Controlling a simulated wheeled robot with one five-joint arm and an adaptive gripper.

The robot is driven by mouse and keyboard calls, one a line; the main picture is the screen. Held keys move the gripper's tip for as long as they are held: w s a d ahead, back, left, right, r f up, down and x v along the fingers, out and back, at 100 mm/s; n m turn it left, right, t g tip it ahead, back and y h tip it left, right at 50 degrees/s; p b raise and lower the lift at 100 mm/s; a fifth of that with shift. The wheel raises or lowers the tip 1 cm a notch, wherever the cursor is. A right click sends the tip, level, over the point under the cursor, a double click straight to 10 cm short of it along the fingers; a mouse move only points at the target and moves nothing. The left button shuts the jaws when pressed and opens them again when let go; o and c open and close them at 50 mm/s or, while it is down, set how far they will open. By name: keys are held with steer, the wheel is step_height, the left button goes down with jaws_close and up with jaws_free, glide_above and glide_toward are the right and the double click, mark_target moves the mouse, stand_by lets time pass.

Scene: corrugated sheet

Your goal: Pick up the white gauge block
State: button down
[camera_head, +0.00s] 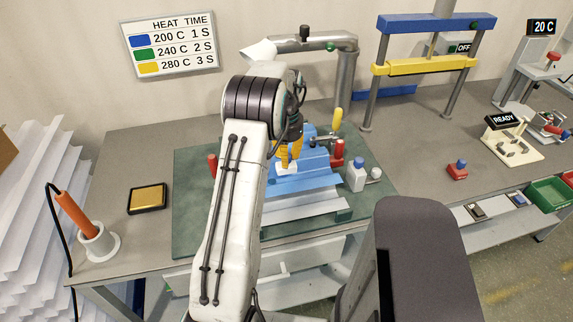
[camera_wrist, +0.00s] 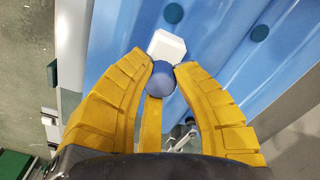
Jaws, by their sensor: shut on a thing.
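The white gauge block (camera_wrist: 167,46) shows in the wrist view as a pale, cut-cornered piece beyond a blue round knob (camera_wrist: 163,78). My yellow-fingered gripper (camera_wrist: 163,68) is shut on this knob, which appears to be part of the block. In the head view my gripper (camera_head: 290,160) points down over the blue corrugated sheet (camera_head: 305,184), with a little of the white block (camera_head: 292,169) at its fingertips. I cannot tell whether the block touches the sheet. My arm hides part of the sheet's left side.
A white bottle with a blue cap (camera_head: 356,176) and red clamps (camera_head: 338,153) stand right of the sheet. A green mat (camera_head: 190,225) lies below. An orange iron in a holder (camera_head: 98,242) and a gold pad (camera_head: 148,197) sit left. A yellow-and-blue press frame (camera_head: 425,66) stands behind.

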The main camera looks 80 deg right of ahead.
steer(key=s+d+r+b, duration=0.2)
steer(key=s+r+b, duration=0.1)
steer(key=s+r, duration=0.7)
steer(key=shift+s, duration=0.45)
stand_by(0.4)
steer(key=shift+r, duration=0.3)
